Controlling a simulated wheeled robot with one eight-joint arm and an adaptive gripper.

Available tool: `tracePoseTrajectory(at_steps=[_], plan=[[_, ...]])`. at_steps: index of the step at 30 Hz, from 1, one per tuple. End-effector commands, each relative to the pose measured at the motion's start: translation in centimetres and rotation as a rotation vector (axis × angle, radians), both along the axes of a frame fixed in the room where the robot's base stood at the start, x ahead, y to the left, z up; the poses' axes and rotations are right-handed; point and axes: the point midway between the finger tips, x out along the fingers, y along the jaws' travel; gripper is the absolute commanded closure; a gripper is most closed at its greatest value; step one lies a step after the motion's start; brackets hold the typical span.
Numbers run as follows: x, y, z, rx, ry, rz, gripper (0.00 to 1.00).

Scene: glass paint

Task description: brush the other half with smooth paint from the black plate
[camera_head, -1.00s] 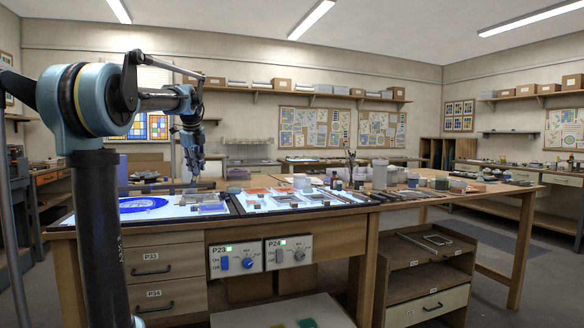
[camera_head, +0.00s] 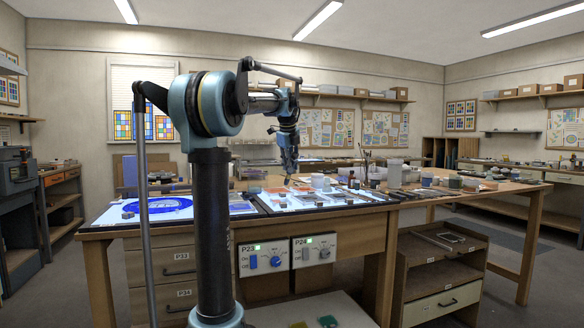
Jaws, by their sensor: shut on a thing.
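My gripper (camera_head: 289,163) points down above the back of the right lit panel (camera_head: 330,201), near an orange-red patch (camera_head: 275,190). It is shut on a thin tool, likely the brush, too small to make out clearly. On the left lit panel (camera_head: 215,214) lies a glass piece with a blue painted ring (camera_head: 158,206). Which half is smooth I cannot tell. I cannot make out a black plate among the small items.
Small jars and cups (camera_head: 320,181) and a brush pot (camera_head: 367,160) crowd the bench behind and right of the right panel. Small dark blocks sit on both panels. Switch boxes (camera_head: 262,257) are on the bench front. An open shelf unit (camera_head: 440,265) stands at the right.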

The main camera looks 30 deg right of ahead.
Motion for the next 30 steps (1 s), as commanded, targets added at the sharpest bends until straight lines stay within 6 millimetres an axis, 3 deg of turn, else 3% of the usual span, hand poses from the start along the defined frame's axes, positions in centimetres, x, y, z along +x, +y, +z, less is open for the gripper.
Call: tracePoseTrajectory(at_steps=[11,24,30], plan=[[0.1,0.2,-0.3,0.000,0.000,0.002,1.00],[0.1,0.2,-4.5,-0.001,0.000,0.003,1.00],[0.1,0.2,-5.0,-0.001,0.000,0.003,1.00]])
